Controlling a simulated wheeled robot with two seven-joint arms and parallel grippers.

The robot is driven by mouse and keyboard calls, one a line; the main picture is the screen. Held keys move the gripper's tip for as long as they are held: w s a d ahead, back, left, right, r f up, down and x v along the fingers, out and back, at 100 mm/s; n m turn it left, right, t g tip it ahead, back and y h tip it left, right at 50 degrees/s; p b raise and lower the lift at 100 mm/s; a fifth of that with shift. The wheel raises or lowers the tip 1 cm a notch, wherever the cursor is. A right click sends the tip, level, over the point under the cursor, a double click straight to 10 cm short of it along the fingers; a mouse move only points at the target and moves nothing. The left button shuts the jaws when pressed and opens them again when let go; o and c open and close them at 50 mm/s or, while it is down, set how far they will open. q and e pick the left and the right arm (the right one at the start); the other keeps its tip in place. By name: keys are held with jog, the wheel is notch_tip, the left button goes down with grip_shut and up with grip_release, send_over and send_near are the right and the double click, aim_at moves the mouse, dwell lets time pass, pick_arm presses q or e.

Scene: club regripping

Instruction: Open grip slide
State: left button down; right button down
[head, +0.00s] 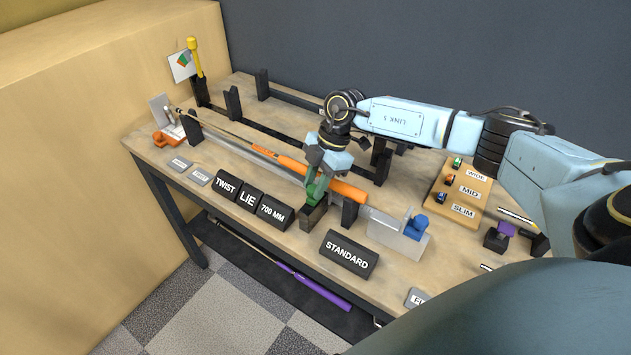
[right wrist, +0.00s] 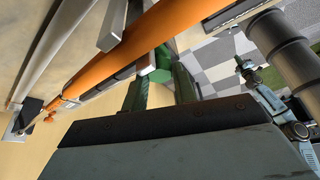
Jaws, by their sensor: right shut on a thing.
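The club with its long orange grip (head: 347,189) lies across the bench on dark supports; the grip also runs diagonally through the right wrist view (right wrist: 150,35). A dark block with a green part (head: 316,190) stands beside the grip, near the bench's front. My right gripper (head: 318,177) reaches down over it and is shut on the green part, which shows between the fingertips in the right wrist view (right wrist: 160,66). The fingers partly hide the green part.
A grey plate with a blue clamp (head: 416,227) stands right of the grip. A wooden board (head: 475,213) holds small coloured pieces. A purple-gripped club (head: 315,288) lies on the lower shelf.

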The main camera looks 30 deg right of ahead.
jog(key=shift+s+a+r+p, duration=0.1)
jog(key=shift+s+a+p, duration=0.1)
jog(key=shift+a+p, duration=0.25)
jog(key=shift+s+a+r+p, duration=0.1)
jog(key=shift+s+a+p, duration=0.05)
jog(key=shift+a+p, duration=0.3)
jog(key=shift+f, duration=0.15)
jog(key=c, duration=1.1)
grip_release()
jog(key=shift+d, duration=0.1)
jog(key=b+v, duration=0.1)
jog(key=v, duration=1.2)
jog(key=shift+b, duration=0.35)
